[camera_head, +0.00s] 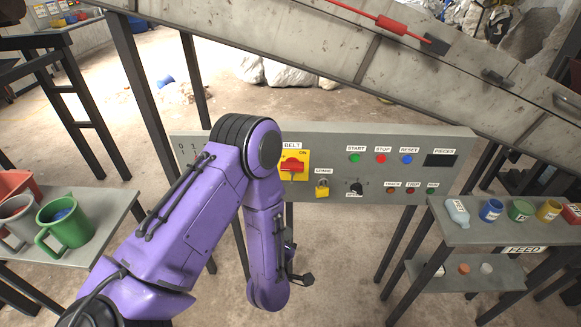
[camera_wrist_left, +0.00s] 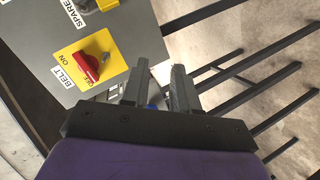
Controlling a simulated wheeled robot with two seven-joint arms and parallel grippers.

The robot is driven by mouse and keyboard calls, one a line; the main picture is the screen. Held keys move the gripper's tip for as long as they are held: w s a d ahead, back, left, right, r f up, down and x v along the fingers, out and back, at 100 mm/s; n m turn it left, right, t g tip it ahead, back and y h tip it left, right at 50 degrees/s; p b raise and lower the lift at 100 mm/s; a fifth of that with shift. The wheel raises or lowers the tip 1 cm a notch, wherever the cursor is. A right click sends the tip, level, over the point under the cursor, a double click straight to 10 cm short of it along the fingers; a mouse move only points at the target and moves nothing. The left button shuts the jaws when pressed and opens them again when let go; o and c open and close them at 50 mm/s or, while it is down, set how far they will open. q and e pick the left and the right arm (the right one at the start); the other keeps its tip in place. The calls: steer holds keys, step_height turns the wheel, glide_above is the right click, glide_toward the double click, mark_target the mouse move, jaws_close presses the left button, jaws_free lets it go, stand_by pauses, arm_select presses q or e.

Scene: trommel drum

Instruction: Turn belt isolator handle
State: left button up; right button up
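The belt isolator is a yellow plate with a red handle (camera_head: 292,166) under the BELT label on the grey control panel (camera_head: 330,187). In the head view the handle's grip looks roughly level, with ON printed above it. The handle also shows in the left wrist view (camera_wrist_left: 87,67), upper left. My left gripper (camera_head: 299,277) hangs below the panel, mostly hidden behind my purple arm. In the left wrist view my left gripper (camera_wrist_left: 164,72) has its two dark fingers apart with an empty gap. It is beside the isolator and not touching it. My right gripper is not in view.
A yellow SPARE switch (camera_head: 322,190), a black knob (camera_head: 356,187) and several buttons sit right of the isolator. A sloping conveyor (camera_head: 390,75) runs above the panel. A shelf with cups (camera_head: 510,233) stands right; a table with mugs (camera_head: 95,240) stands left.

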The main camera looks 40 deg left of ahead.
mark_target(292, 170)
arm_select(q)
steer(key=w+a+r+n+t+y+p, duration=0.1)
steer(key=w+r+n+y, duration=0.1)
steer(key=w+r+n, duration=0.3)
steer(key=w+a+r+n+t+y, duration=0.1)
steer(key=r+n+t+y, duration=0.1)
steer(key=r, duration=0.5)
steer(key=p+x, duration=0.1)
steer(key=x, duration=0.2)
steer(key=f+p+x, duration=0.1)
steer(key=x, duration=0.2)
steer(key=p+x, duration=0.1)
steer(key=x, duration=0.2)
steer(key=shift+w+f, duration=0.15)
steer(key=shift+w, duration=0.05)
steer(key=shift+w+a+f, duration=0.1)
steer(key=shift+w+a, duration=0.05)
steer(key=shift+w, duration=0.1)
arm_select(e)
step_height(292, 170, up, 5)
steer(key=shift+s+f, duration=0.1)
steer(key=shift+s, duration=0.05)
arm_select(q)
steer(key=shift+c, duration=0.3)
jaws_close()
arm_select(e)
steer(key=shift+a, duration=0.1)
